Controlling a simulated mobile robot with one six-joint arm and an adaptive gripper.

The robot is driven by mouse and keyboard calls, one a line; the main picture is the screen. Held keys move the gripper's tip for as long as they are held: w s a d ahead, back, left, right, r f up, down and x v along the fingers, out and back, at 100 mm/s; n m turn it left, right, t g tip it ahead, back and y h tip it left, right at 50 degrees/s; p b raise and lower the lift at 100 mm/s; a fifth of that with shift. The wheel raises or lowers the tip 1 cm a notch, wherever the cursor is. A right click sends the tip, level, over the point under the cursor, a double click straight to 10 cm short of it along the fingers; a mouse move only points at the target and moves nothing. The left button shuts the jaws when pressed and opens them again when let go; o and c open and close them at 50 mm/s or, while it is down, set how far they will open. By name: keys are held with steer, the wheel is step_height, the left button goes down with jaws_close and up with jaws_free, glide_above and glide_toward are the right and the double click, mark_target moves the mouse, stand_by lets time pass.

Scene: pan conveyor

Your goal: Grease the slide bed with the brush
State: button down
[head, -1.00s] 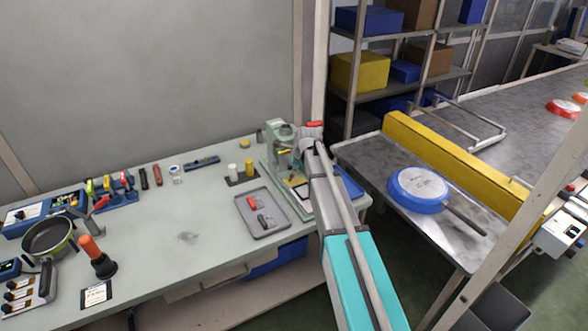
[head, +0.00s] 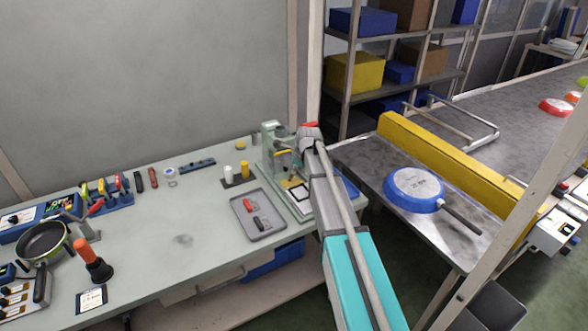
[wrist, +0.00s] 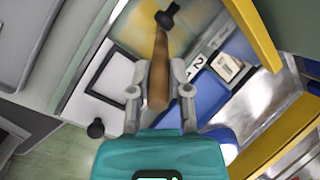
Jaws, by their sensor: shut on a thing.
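In the wrist view my gripper (wrist: 159,84) is shut on the brown wooden handle of the brush (wrist: 158,75). The handle points away from my palm, toward a dark blunt shape at the top; I cannot tell if that is the brush tip or a knob. Beyond it lies a pale machine base with a yellowish smeared patch (wrist: 137,22), likely the slide bed, beside a dark-framed white square (wrist: 107,83). I cannot tell if the brush touches it. In the head view the pale green machine (head: 271,143) stands at the bench's right end; my arm hides the brush.
A grey tray (head: 273,228) with red and black pieces lies left of the machine. White and yellow cylinders (head: 244,168) stand behind it. A blue pan (head: 413,205) rests on the metal table to the right, before a yellow barrier (head: 455,160). The bench middle is clear.

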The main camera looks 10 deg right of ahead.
steer(key=shift+d, duration=0.25)
stand_by(0.3)
steer(key=shift+w+d, duration=0.3)
steer(key=shift+d, duration=0.35)
steer(key=shift+w+d, duration=0.1)
steer(key=shift+d, duration=0.1)
steer(key=shift+w+d, duration=0.15)
steer(key=shift+d, duration=0.5)
steer(key=shift+a, duration=0.15)
steer(key=shift+s+a, duration=0.25)
steer(key=shift+a, duration=0.45)
steer(key=shift+a, duration=0.1)
stand_by(0.4)
steer(key=shift+s+a, duration=0.25)
steer(key=shift+a, duration=0.45)
